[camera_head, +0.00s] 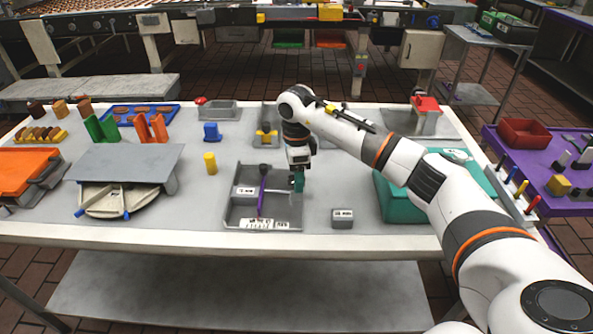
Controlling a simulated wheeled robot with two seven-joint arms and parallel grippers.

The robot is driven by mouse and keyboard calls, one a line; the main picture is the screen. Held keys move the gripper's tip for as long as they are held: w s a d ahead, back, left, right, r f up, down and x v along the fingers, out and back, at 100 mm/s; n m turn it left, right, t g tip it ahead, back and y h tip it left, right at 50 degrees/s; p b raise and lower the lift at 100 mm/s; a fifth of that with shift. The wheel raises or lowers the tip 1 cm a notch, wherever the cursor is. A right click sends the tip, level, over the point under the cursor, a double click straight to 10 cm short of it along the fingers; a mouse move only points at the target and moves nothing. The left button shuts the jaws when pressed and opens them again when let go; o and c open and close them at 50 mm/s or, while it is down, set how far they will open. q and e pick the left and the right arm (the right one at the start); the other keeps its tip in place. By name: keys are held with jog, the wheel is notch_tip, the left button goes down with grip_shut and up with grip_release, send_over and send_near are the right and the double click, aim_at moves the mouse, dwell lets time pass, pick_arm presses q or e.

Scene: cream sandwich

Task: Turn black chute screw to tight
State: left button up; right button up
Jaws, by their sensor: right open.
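My right gripper (299,181) points down over the right side of a grey tray-like fixture (232,212) near the table's front edge. It is small in view, and a dark green piece shows at its tips; I cannot tell whether that is a fingertip or a separate part. A small black knob (264,169) tops a purple stick (261,198) in the fixture, left of the gripper and apart from it. This may be the black chute screw, but no screw or chute is clearly readable. My left gripper is not in view.
A small grey labelled block (342,218) stands right of the fixture. A teal tray (402,207) lies under my right arm. A yellow cylinder (210,163) and a blue piece (211,132) stand to the left. The tabletop between the yellow cylinder and the fixture is clear.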

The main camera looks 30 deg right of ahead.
jog(key=c, duration=1)
jog(key=shift+o, duration=0.2)
